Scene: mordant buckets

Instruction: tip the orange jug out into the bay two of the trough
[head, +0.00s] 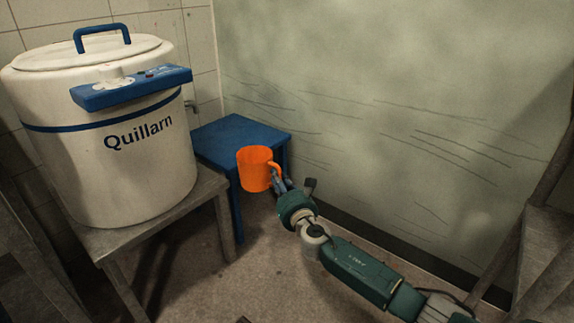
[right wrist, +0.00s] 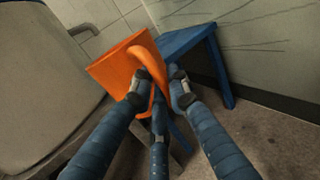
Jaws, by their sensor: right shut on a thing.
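The orange jug (head: 254,170) is upright in the head view, in front of the blue stool's front edge. My right gripper (head: 279,180) is shut on the jug's handle, on the jug's right side. In the right wrist view the jug (right wrist: 118,62) shows at the upper left, with the fingers of my right gripper (right wrist: 160,84) on both sides of its handle. What is inside the jug is hidden. No trough shows in either view. My left gripper is not in view.
A white Quillarn vessel (head: 120,175) with a blue control box stands on a grey stand (head: 150,228) at the left. A blue stool (head: 240,131) stands by the wall behind the jug. A grey frame (head: 545,235) stands at the far right. Floor between is bare.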

